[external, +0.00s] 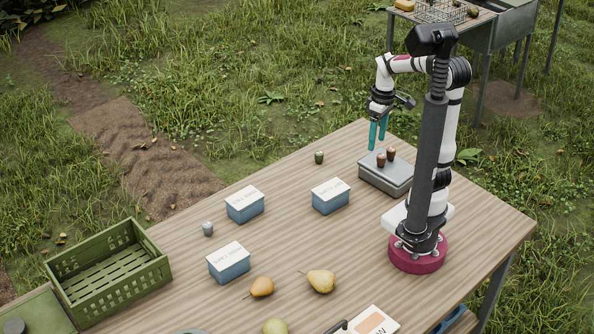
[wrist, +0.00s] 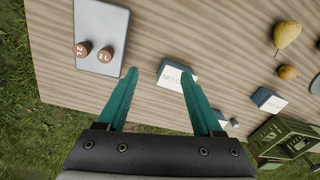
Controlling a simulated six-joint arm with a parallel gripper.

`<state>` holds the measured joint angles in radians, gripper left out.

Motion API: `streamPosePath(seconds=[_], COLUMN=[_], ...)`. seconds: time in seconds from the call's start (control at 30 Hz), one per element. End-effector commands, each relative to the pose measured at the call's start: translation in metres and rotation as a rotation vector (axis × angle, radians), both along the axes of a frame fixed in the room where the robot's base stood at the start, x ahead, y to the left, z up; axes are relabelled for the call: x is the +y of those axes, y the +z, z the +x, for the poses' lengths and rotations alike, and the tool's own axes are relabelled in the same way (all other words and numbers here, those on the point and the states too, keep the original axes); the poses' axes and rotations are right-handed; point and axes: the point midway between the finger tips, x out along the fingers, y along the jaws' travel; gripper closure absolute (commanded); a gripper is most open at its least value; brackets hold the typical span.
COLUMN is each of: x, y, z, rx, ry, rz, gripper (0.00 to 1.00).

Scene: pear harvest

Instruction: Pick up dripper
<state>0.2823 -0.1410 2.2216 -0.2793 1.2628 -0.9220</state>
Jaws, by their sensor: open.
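No thing in view is clearly a dripper; I cannot tell which of the small items it is. Two small brown cylinders stand on the grey scale (external: 385,181): a left one (external: 381,160) and a right one (external: 391,154). In the wrist view they show pale marks on top (wrist: 82,49). A small dark green item (external: 319,157) and a small grey item (external: 207,229) stand on the table. My gripper (external: 376,146), with teal fingers, is open and empty above the table near the scale's back left side. In the wrist view its fingertips (wrist: 158,71) frame part of a blue box.
Three blue boxes with white lids stand mid-table: right (external: 330,200), middle (external: 245,208) and left (external: 229,267). Pears (external: 321,281) lie at the front. A green crate (external: 110,275) is at the left. Bare wood lies between the boxes and scale.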

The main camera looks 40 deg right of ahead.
Motion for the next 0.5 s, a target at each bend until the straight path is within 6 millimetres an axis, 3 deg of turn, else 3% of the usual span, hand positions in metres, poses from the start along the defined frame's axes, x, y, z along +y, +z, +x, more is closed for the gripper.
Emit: streamPosePath(seconds=[0.03,0.1,0.2,0.3,0.5], x=[0.028,0.058,0.081,0.089,0.089], y=[0.004,0.002,-0.004,-0.008,-0.008], z=[-0.024,-0.059,-0.095,-0.11,-0.111], rx=[0.007,0.038,0.084,0.106,0.111], ry=[-0.14,-0.372,-0.609,-0.716,-0.734], rz=[0.021,0.051,0.078,0.085,0.085], gripper=[0.33,0.33,0.33,0.33,0.31])
